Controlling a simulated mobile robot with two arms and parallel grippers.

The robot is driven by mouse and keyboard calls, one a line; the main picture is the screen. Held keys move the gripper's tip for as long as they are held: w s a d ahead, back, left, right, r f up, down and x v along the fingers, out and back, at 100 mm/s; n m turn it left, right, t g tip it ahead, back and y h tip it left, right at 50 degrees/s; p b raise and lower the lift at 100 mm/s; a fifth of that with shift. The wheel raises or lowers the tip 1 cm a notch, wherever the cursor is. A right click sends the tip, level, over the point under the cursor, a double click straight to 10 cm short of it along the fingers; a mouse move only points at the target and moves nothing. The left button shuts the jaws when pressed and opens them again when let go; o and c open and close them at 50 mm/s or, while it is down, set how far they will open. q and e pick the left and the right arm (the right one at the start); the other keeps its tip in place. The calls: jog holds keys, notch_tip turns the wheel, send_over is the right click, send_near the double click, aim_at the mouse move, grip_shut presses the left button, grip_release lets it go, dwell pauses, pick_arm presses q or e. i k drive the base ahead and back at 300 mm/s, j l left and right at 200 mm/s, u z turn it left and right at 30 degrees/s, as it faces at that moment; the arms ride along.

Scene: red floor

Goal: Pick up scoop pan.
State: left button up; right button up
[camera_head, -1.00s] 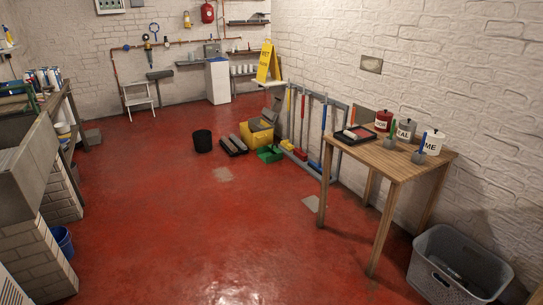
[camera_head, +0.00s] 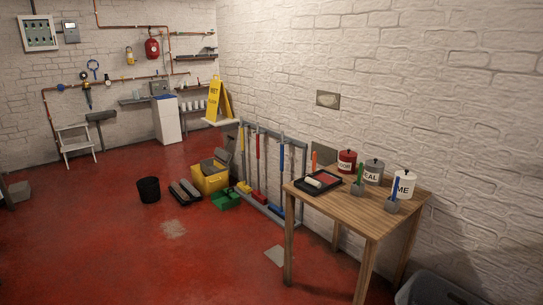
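A green pan-like piece (camera_head: 225,199), which looks like a scoop pan, lies on the red floor in front of a yellow mop bucket (camera_head: 211,178). It is small in the picture, so its handle and exact shape are hard to make out. Two dark long trays or brush heads (camera_head: 185,192) lie on the floor just left of it. Neither of my grippers shows in the head view.
A wooden table (camera_head: 368,214) stands at the right with a paint tray (camera_head: 319,181) and labelled pots. A rack (camera_head: 303,165) with long-handled tools leans by the wall. A black bin (camera_head: 149,189) stands left of the trays.

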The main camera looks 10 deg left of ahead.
aim_at(226, 199)
jog(key=i+j+u, duration=0.2)
jog(key=i+u, duration=0.15)
jog(key=i, duration=0.25)
jog(key=i+j+u, duration=0.1)
jog(key=i+u, duration=0.2)
jog(key=i, duration=0.3)
jog(key=i+l+u, duration=0.1)
jog(key=i+u, duration=0.25)
jog(key=i, duration=0.25)
jog(key=i+l+u, duration=0.3)
jog(key=i, duration=0.3)
jog(key=i+z, duration=0.2)
jog(key=i, duration=0.3)
jog(key=i+j+z, duration=0.2)
jog(key=i, duration=0.3)
jog(key=i+j+z, duration=0.2)
jog(key=i, duration=0.35)
jog(key=i+j+z, duration=0.2)
jog(key=i, duration=0.3)
